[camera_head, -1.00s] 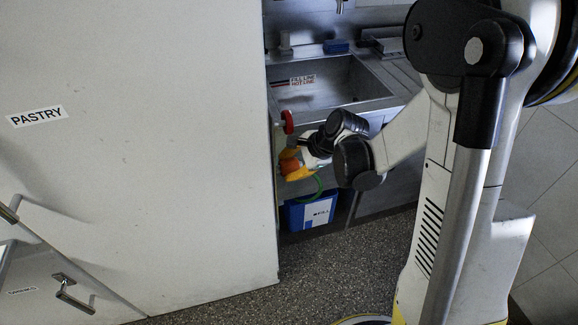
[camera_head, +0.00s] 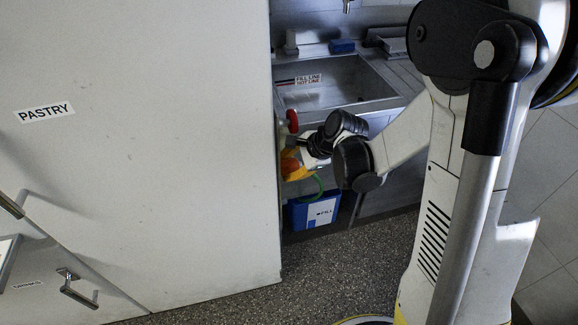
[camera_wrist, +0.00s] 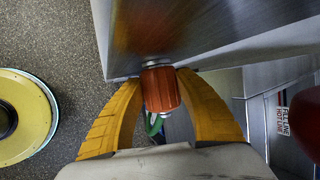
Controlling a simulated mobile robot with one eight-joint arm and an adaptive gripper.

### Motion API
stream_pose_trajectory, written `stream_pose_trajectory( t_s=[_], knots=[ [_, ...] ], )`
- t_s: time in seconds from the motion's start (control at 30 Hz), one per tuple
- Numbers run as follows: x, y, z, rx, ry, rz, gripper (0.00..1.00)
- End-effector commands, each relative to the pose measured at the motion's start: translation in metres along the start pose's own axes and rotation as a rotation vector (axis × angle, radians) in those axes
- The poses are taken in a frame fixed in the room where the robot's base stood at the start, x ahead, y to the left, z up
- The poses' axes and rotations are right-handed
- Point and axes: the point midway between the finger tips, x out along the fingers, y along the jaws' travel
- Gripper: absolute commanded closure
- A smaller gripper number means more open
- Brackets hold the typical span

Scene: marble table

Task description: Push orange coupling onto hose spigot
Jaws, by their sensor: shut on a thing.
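The orange ribbed coupling (camera_wrist: 162,92) sits between the two yellow fingers of my gripper (camera_wrist: 160,76) in the wrist view, and the fingers are shut on it. A silver metal spigot (camera_wrist: 156,63) shows at the coupling's far end, in line with it, at the edge of a steel surface. I cannot tell how far the coupling is over it. A green hose (camera_wrist: 154,124) hangs at the coupling's near end. In the head view my gripper (camera_head: 290,163) is below the sink front, partly cut off by the white panel edge; the green hose (camera_head: 319,188) curves below it.
A red handle (camera_head: 292,121) stands just above my gripper. A large white panel marked PASTRY (camera_head: 140,150) fills the left side. A blue FILL container (camera_head: 314,211) is on the floor below. The steel sink (camera_head: 340,88) is behind. Speckled floor (camera_head: 300,270) in front is clear.

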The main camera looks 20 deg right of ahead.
Motion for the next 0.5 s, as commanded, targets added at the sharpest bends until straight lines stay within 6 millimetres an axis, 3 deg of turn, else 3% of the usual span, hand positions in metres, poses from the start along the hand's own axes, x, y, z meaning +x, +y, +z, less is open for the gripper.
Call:
stream_pose_trajectory(
  t_s=[0.47, 0.5],
  knots=[
    [0.0025, 0.0, 0.0066, 0.0, -0.002, 0.0, 0.87],
    [0.0023, 0.0, 0.0061, 0.001, -0.001, 0.0, 0.49]
  ],
)
